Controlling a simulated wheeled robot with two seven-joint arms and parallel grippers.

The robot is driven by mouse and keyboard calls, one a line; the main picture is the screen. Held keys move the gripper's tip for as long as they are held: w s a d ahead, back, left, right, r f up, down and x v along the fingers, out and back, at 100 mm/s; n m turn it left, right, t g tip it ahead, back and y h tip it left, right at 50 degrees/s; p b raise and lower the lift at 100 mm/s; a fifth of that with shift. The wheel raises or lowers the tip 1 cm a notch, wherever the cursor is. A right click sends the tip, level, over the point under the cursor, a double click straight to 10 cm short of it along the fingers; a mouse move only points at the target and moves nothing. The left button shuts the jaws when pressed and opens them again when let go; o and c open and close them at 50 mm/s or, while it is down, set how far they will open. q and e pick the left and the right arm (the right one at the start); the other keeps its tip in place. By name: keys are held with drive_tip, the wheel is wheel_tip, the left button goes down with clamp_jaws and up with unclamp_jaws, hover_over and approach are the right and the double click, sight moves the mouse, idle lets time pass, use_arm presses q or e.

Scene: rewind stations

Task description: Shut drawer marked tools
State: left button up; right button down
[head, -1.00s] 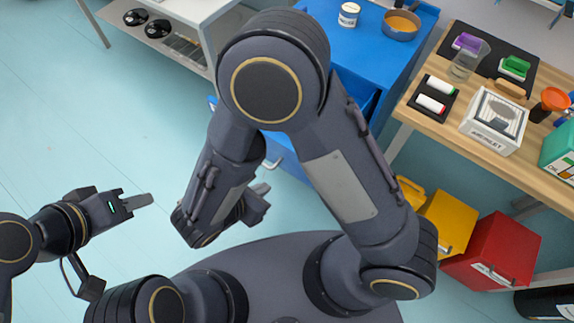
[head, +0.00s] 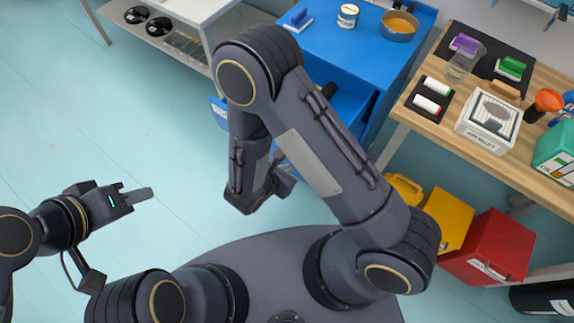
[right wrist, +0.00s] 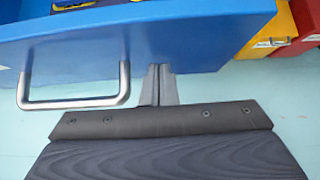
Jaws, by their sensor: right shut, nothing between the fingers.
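A blue drawer stands pulled out of the blue cabinet (head: 335,40); my right arm covers much of it. Its inside (head: 350,105) and the left end of its front (head: 218,112) show in the head view. In the right wrist view the blue drawer front (right wrist: 190,40) has a silver bar handle (right wrist: 75,102) at left. No marking is readable there. My right gripper (right wrist: 160,70) is shut and empty, right of the handle, its tips against or just before the front's lower part. My left gripper (head: 140,195) is away at left over the floor; its finger gap is unclear.
A can (head: 348,16), an orange-filled pan (head: 398,26) and a blue-handled tool (head: 297,20) stand on the cabinet. A wooden table (head: 425,120) with several items is at right. Yellow (head: 447,215) and red (head: 490,248) bins stand below it.

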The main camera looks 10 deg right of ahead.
drive_tip(key=shift+w+d, duration=0.2)
drive_tip(key=shift+d, duration=0.05)
